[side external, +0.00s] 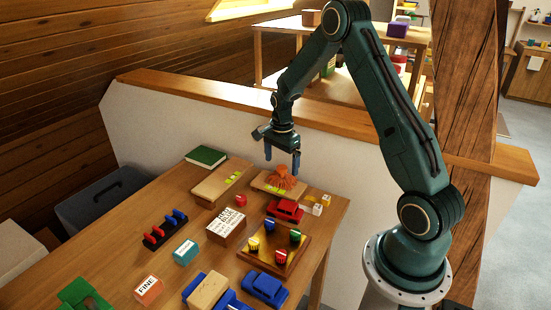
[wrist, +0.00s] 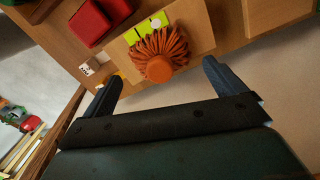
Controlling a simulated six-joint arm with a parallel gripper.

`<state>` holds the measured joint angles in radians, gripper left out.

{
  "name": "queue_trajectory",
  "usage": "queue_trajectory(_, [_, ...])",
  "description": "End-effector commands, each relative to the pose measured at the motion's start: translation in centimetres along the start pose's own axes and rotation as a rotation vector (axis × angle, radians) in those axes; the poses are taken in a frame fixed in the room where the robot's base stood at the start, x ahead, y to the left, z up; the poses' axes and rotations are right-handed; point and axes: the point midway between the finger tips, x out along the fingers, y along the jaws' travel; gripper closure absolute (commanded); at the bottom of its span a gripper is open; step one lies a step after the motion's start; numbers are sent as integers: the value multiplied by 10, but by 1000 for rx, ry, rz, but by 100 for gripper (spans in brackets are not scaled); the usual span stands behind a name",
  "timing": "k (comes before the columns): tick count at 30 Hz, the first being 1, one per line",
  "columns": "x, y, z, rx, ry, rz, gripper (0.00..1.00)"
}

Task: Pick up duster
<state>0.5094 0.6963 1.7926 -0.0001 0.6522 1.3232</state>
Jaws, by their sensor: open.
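The duster (side external: 281,178) is a shaggy orange tuft. It sits on a pale wooden board (side external: 259,182) near the back edge of the table. In the wrist view the duster (wrist: 158,52) shows a round orange knob, beside yellow-green squares on the board (wrist: 195,18). My gripper (side external: 282,162) is above the duster, fingers pointing down. It is open and empty. In the wrist view the two blue fingers of my gripper (wrist: 158,85) are spread wide, with the duster ahead between them. Whether the fingertips touch the duster is not clear, but a gap appears.
A red toy car (side external: 286,210) stands just in front of the duster. Small white blocks (side external: 318,208) lie to its right. A second board (side external: 218,184) and a green book (side external: 205,156) are to the left. A low white wall (side external: 210,120) runs behind the table.

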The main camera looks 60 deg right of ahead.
Motion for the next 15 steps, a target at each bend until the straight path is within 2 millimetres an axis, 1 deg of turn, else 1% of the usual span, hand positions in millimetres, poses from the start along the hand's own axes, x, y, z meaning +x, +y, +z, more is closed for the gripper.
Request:
queue_trajectory(10, [6, 1, 0, 0, 0, 1, 5])
queue_trajectory(15, [22, 2, 1, 0, -1, 4, 5])
